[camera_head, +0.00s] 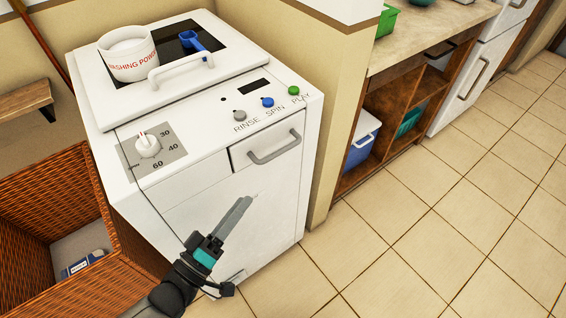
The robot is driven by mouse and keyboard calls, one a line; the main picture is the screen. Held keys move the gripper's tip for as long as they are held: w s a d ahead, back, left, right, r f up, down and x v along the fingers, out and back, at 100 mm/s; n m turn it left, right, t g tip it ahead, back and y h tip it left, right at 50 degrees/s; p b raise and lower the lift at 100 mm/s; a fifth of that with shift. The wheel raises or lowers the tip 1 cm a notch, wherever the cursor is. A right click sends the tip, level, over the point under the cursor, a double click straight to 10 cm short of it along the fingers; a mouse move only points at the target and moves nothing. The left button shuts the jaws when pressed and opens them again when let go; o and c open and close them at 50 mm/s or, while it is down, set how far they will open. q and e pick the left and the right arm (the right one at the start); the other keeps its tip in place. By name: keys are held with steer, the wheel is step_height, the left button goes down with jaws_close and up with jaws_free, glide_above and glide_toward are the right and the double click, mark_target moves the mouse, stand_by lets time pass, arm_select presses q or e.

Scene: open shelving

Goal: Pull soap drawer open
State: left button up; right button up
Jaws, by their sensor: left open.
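The soap drawer (267,142) is a white panel at the upper right of the washing machine's front, with a grey bar handle (274,148). It looks flush with the front. My left gripper (243,204) is in front of the machine, below the drawer handle and apart from it. It is open and empty, its fingers pointing up and to the right. The white washing machine (190,205) has a temperature dial (147,146) and RINSE, SPIN and PLAY buttons above the drawer. My right gripper is not in view.
A washing powder tub (129,60) and a blue scoop (193,42) sit on the machine's lid. A wicker basket (50,185) stands at the left. Wooden shelving (400,100) stands to the right, behind a wall edge. The tiled floor at the right is clear.

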mark_target(283, 149)
arm_select(q)
steer(key=shift+h, duration=0.5)
steer(key=b+x, duration=0.1)
steer(key=x, duration=0.3)
steer(key=r+b+x, duration=0.1)
steer(key=x, duration=0.9)
steer(key=shift+d+r+b, duration=0.2)
steer(key=shift+r+b, duration=0.2)
steer(key=shift+w+d+r, duration=0.1)
steer(key=shift+w+d, duration=0.15)
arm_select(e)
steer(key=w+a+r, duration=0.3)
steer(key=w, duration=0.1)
arm_select(q)
jaws_close()
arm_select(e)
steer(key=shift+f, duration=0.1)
